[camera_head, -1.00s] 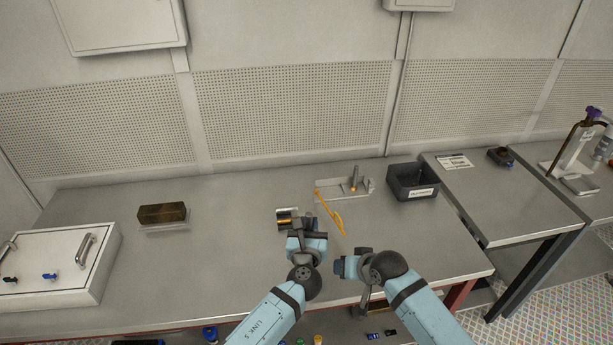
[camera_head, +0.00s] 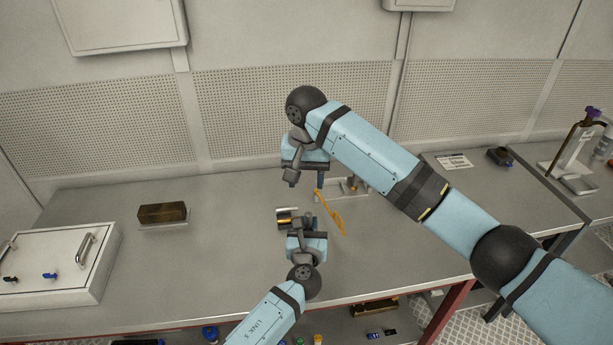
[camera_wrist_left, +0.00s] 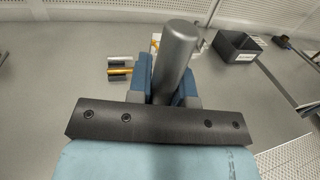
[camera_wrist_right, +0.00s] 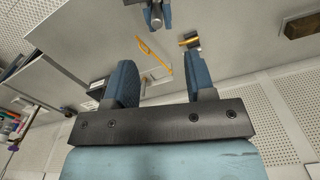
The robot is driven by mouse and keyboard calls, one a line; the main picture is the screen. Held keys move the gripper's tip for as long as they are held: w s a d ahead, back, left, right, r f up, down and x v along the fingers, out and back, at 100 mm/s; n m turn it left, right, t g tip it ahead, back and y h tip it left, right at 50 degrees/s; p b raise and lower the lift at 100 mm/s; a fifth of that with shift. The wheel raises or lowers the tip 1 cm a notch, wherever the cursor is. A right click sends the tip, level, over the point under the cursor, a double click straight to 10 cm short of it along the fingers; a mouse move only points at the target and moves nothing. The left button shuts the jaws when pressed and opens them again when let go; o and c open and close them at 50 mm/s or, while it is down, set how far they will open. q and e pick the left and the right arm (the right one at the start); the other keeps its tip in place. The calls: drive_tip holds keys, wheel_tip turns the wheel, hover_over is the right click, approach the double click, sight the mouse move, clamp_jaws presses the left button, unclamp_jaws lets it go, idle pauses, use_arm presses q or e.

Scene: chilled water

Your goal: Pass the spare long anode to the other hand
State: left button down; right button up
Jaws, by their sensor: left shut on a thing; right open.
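My left gripper (camera_head: 305,226) is low over the middle of the table. It is shut on a grey metal cylinder, the long anode (camera_wrist_left: 178,50), which sticks out between its fingers in the left wrist view. The anode (camera_wrist_right: 155,14) also shows at the top edge of the right wrist view, in the left gripper. My right gripper (camera_head: 305,181) is open and empty, fingers pointing down, above the table and farther back than the left gripper. The right wrist view shows a wide gap between its fingers (camera_wrist_right: 158,85), with the anode outside that gap.
A silver and gold cylindrical piece (camera_head: 285,215) sits just left of the left gripper. An orange tool (camera_head: 331,213) lies to the right. A dark bin (camera_wrist_left: 236,46) stands farther right. A brown block (camera_head: 162,212) and a white box (camera_head: 60,262) are on the left.

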sight(306, 215)
wheel_tip(306, 215, down, 12)
drive_tip(key=shift+r, duration=0.1)
idle(0.4)
use_arm(q)
drive_tip(key=shift+d, duration=0.15)
use_arm(e)
clamp_jaws()
use_arm(q)
drive_tip(key=c, duration=1)
unclamp_jaws()
drive_tip(key=shift+o, duration=0.2)
